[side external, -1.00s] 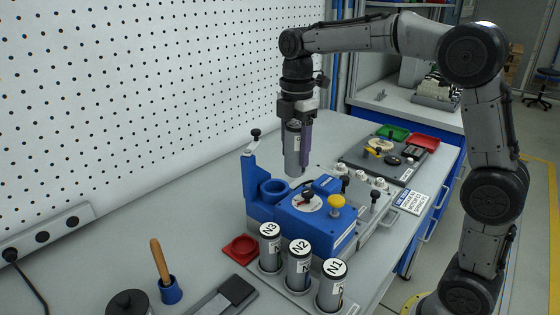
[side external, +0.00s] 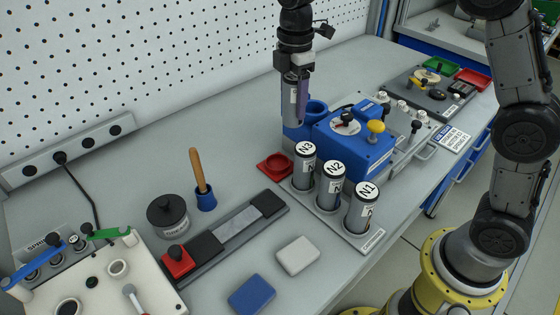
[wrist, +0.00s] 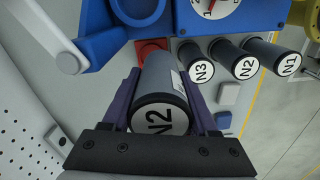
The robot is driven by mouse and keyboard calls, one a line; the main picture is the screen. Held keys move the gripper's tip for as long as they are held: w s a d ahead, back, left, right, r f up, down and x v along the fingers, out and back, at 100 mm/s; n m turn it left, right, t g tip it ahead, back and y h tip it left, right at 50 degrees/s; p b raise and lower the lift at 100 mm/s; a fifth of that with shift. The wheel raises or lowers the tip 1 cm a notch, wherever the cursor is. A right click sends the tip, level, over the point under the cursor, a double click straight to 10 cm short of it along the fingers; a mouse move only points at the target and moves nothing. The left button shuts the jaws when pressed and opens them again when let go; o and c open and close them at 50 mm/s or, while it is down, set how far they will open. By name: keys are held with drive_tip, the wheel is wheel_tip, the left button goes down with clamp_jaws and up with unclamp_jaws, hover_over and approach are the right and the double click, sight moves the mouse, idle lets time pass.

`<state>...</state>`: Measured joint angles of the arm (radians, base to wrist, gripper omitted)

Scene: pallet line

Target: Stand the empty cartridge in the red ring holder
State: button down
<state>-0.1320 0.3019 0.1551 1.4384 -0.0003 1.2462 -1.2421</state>
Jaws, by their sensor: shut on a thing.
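My gripper (side external: 296,88) is shut on a grey cartridge (side external: 289,108) and holds it upright in the air, just left of the blue station. In the wrist view the held cartridge (wrist: 162,92) lies between the purple fingers, and its white end cap reads N2. The red ring holder (side external: 273,164) sits on the bench, below the held cartridge and nearer the camera. It is only partly visible in the wrist view (wrist: 146,45), behind the cartridge. Whether the cartridge is empty cannot be seen.
Cartridges N3 (side external: 304,167), N2 (side external: 329,187) and N1 (side external: 361,209) stand in a rack right of the red holder. The blue station (side external: 348,143) with its blue cup (side external: 316,107) stands behind. A wooden-handled tool (side external: 199,172) stands at left.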

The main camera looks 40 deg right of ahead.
wheel_tip(320, 180, down, 4)
drive_tip(key=w+a, duration=0.2)
drive_tip(key=a, duration=0.1)
hover_over(278, 165)
drive_tip(key=shift+a+f, duration=0.1)
drive_tip(key=shift+f, duration=4.4)
drive_tip(key=shift+f, duration=0.1)
drive_tip(key=shift+c, duration=0.9)
unclamp_jaws()
wheel_tip(278, 165, up, 12)
drive_tip(key=shift+r, duration=0.2)
